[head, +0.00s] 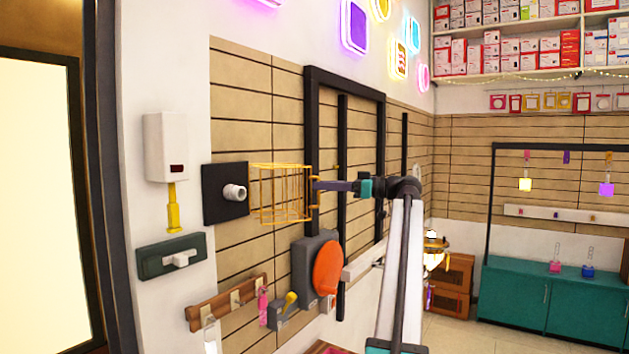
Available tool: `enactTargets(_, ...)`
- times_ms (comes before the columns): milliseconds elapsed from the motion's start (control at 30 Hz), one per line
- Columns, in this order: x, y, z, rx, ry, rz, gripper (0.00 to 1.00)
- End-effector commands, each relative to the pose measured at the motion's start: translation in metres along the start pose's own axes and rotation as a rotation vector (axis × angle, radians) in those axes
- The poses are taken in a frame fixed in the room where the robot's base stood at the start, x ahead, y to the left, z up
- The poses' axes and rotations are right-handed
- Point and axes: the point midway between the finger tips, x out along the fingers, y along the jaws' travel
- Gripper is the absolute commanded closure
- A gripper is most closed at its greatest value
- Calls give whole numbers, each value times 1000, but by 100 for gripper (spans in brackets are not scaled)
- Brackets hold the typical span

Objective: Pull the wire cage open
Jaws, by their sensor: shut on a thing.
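A yellow wire cage (281,194) sticks out from the slatted wall in the middle left of the head view. To its left is a black square plate (213,196) with a round white knob (235,193). My gripper (322,186) reaches in from the right and is shut at the cage's right side, on a yellow wire part there. The exact contact is too small to make out. The cage's left edge lies close to the black plate, and I cannot tell how far the cage stands open.
Below the cage are a grey box with an orange disc (327,268), a small grey lever box (287,307) and a wooden hook rail (228,301). A white box (166,147) and green switch plate (170,256) are left. Floor shows at right.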

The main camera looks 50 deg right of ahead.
Motion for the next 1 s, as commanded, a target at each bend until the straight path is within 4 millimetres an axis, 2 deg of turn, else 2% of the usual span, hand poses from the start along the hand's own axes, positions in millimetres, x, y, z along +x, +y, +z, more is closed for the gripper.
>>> enactTargets(500, 4, -2, 1, 2, -1, -18, 100)
enactTargets(533, 4, -2, 1, 2, -1, -18, 91)
enactTargets(633, 5, -2, 1, 2, -1, -18, 74)
enactTargets(1000, 3, -1, 2, 1, -2, -16, 74)
